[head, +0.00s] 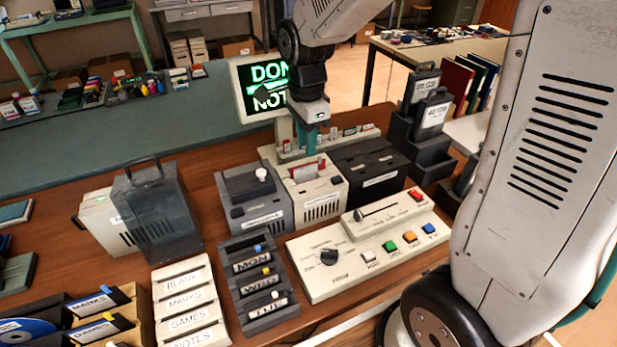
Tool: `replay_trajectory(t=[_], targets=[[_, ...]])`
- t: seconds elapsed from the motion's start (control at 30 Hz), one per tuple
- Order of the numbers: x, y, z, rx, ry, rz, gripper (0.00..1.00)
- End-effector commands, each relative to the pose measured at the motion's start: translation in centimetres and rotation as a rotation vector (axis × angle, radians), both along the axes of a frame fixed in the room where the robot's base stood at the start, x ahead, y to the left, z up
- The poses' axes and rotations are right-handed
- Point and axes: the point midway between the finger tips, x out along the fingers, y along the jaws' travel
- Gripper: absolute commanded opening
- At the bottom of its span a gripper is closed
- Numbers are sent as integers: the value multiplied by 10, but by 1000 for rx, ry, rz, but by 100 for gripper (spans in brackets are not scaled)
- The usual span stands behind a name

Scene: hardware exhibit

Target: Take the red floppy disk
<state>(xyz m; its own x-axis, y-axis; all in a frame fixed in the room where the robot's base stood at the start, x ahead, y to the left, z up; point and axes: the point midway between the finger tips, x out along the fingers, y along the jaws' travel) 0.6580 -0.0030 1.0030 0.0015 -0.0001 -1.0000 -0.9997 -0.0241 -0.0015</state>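A red piece with a pale label, seemingly the red floppy disk (320,164), stands partly out of the slot on top of the beige drive (318,198) in the middle of the table. Its lower part is hidden in the drive. My gripper (306,145), with teal fingers, points down just above and behind this drive in the picture. It looks apart from the red piece. The gap between the fingers is too small to make out.
A grey drive (258,212) and a black drive (372,172) flank the beige one. A control panel (365,262) with a knob, slider and coloured buttons lies in front. A screen (252,92) stands behind. Labelled trays (188,305) and a dark clear-sided case (160,215) are left.

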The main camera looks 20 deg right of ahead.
Motion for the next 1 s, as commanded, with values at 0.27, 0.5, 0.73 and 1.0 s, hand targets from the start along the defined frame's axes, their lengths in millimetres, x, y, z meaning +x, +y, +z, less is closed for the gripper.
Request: replay_trajectory(t=[0.27,0.5,0.73,1.0], targets=[[2,1,-31,0,5,-27,29],[1,1,-65,0,7,-25,29],[2,1,-81,0,2,-25,29],[2,1,-81,0,2,-24,1]])
